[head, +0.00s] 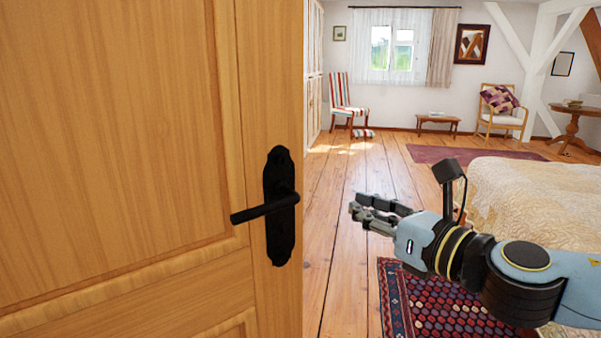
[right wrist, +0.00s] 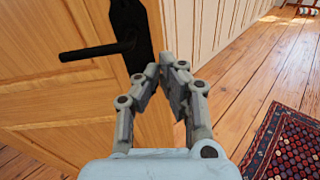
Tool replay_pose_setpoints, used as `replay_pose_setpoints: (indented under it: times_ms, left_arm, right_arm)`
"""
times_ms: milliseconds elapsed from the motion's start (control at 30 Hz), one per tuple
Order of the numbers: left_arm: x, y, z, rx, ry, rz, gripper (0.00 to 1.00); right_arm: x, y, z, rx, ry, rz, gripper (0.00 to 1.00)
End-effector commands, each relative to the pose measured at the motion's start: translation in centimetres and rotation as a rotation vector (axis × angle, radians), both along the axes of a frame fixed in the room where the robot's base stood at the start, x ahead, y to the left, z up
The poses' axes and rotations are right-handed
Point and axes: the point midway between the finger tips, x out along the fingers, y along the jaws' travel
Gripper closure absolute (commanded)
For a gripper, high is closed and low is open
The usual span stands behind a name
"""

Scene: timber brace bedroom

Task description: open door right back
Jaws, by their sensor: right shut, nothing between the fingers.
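A wooden door (head: 120,130) fills the left half of the head view, its free edge near the picture's middle. It stands ajar, with the bedroom showing past that edge. A black lever handle (head: 264,208) on a black plate (head: 279,165) is near that edge, the lever pointing left. My right gripper (head: 358,207) is shut and empty, to the right of the handle and apart from it in the picture. In the right wrist view, the handle (right wrist: 95,51) shows up and left of the fingertips (right wrist: 168,66). My left gripper is not in view.
A bed (head: 540,190) with a cream cover stands at the right. A patterned rug (head: 440,305) lies on the plank floor below my right arm. Bare floor (head: 345,220) runs from the door edge towards a striped chair (head: 340,95) and a low bench (head: 437,120).

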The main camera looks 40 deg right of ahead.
Motion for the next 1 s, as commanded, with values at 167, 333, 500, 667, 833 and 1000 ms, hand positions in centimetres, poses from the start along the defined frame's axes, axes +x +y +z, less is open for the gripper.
replay_pose_setpoints:
  times_ms: [167,333,500,667,833,1000]
  left_arm:
    - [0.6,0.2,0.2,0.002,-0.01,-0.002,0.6]
    - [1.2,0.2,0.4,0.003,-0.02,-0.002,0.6]
    - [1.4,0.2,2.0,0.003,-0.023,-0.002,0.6]
    - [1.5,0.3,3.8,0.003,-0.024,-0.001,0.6]
    - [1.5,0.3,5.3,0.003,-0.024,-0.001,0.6]
    - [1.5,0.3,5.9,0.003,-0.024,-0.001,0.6]
  right_arm:
    - [0.2,1.9,3.2,-0.089,-0.058,0.047,1.0]
    - [2.6,1.9,3.4,-0.084,-0.065,0.046,1.0]
    - [6.2,1.7,3.7,-0.079,-0.061,0.042,1.0]
    - [9.6,1.8,3.8,-0.078,-0.06,0.044,1.0]
    - [12.2,1.8,3.6,-0.081,-0.058,0.048,1.0]
    - [13.5,1.8,3.3,-0.083,-0.057,0.049,1.0]
